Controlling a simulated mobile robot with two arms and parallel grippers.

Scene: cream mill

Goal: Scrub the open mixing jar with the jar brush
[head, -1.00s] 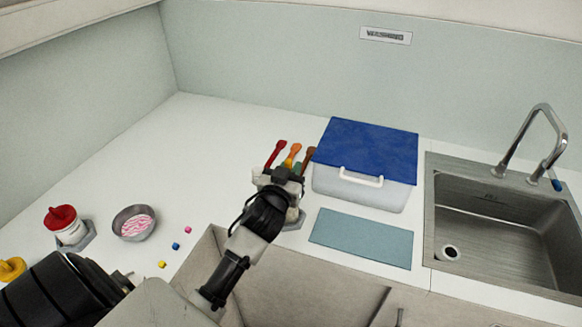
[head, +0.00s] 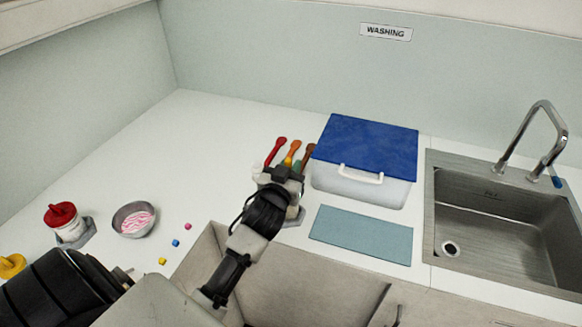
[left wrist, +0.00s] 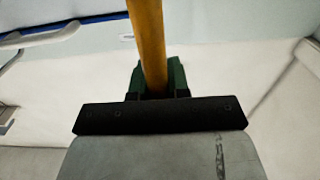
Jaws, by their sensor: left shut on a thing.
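My left gripper (head: 284,178) is at the tool holder on the counter, left of the blue-lidded box. In the left wrist view its green fingertips (left wrist: 159,80) are shut around an upright orange-yellow handle (left wrist: 147,35). In the head view an orange-handled tool (head: 292,150) stands there between a red-handled one (head: 276,150) and a brown-handled one (head: 308,152). Their lower ends are hidden behind the gripper, so I cannot tell which is the jar brush. My right gripper is not in view.
A white box with a blue lid (head: 368,140), a teal mat (head: 362,236) and a sink (head: 490,225) with a faucet lie to the right. A red-lidded jar (head: 66,222), a metal bowl (head: 119,229) and small cubes (head: 175,243) are left. The back-left counter is clear.

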